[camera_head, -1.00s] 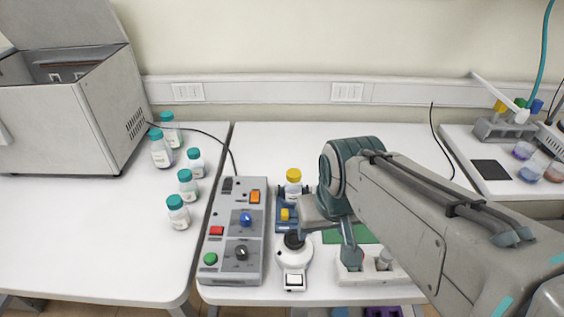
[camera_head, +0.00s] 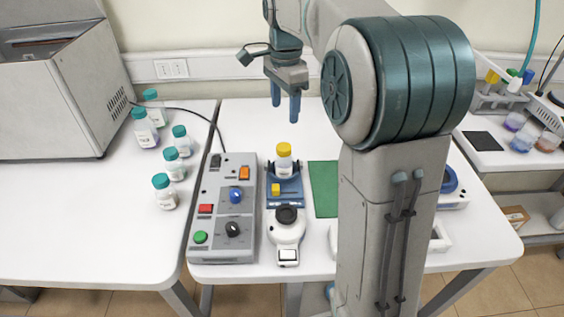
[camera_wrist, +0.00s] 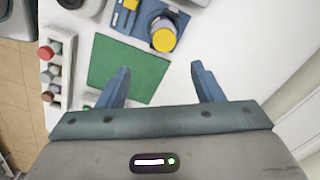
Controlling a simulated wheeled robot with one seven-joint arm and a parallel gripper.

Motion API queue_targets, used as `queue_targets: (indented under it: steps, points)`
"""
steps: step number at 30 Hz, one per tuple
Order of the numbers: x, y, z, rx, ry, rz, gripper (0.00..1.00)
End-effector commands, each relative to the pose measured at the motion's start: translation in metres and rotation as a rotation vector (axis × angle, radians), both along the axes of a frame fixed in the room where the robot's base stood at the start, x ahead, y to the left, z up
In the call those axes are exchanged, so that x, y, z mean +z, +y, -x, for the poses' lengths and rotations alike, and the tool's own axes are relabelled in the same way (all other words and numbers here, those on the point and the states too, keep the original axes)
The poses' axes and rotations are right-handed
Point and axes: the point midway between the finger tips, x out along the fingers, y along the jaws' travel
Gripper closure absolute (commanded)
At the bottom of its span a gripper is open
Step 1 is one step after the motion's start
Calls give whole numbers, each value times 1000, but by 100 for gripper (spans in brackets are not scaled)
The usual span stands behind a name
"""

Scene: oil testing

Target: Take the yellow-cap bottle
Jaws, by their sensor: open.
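The yellow-cap bottle (camera_head: 284,160) stands upright in a small blue holder (camera_head: 285,190) on the middle table in the head view. In the wrist view its yellow cap (camera_wrist: 164,40) shows from above, on the blue holder (camera_wrist: 128,24), beyond the fingertips. My gripper (camera_head: 285,107) is raised above the table, with its fingers pointing down, behind the bottle in the head view. In the wrist view my gripper (camera_wrist: 160,75) has its two blue fingers spread wide with nothing between them.
A grey control box (camera_head: 224,205) and a white device with a black knob (camera_head: 287,230) stand near the holder. A green mat (camera_head: 323,188) lies to its right. Several teal-cap bottles (camera_head: 165,190) stand on the left table. The table's back part is clear.

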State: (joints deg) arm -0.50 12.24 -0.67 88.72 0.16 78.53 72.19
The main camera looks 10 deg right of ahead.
Motion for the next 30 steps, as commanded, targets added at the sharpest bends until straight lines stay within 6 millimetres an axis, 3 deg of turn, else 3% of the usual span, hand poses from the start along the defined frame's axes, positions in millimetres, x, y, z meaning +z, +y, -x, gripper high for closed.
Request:
queue_targets:
  steps: [5,15,23,30]
  points:
    - [-10,0,-8,-48,11,0,40]
    - [-72,0,-8,-50,13,1,40]
    - [-92,0,-8,-49,11,0,40]
    - [-127,3,-9,-49,13,-1,40]
